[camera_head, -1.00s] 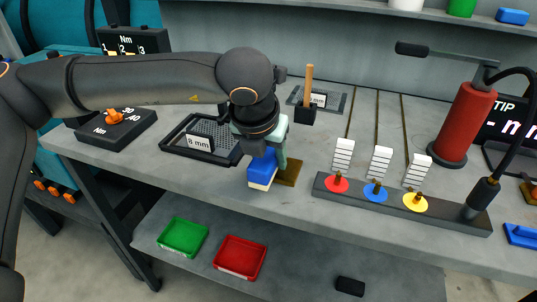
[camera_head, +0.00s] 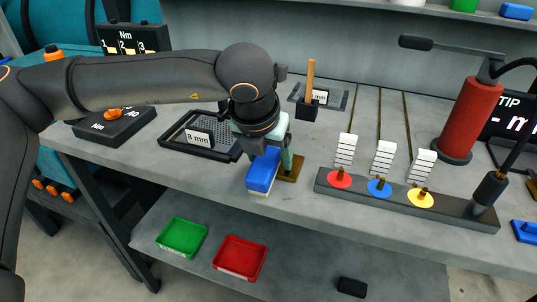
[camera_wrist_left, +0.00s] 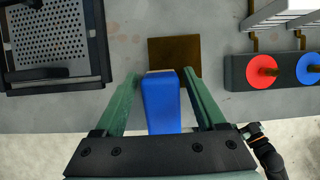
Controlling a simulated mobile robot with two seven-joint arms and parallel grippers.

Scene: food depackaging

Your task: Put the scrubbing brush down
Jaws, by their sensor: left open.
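The scrubbing brush (camera_head: 263,171) is a blue block with a pale bristle side low down. It is at the front edge of the workbench (camera_head: 310,205), beside a brown square plate (camera_head: 291,170). My left gripper (camera_head: 272,158) is over the brush. In the left wrist view, the blue brush (camera_wrist_left: 162,103) lies between the two green fingers of my left gripper (camera_wrist_left: 160,76), with a gap on each side. The brown plate (camera_wrist_left: 174,53) is just beyond the fingertips there. The far finger is partly hidden in the head view.
A black perforated tray (camera_head: 170,140) with an 8 mm sign is left of the brush. A bar (camera_head: 440,207) with red, blue and yellow discs is to the right. Green (camera_head: 183,236) and red (camera_head: 240,257) trays are on the lower shelf.

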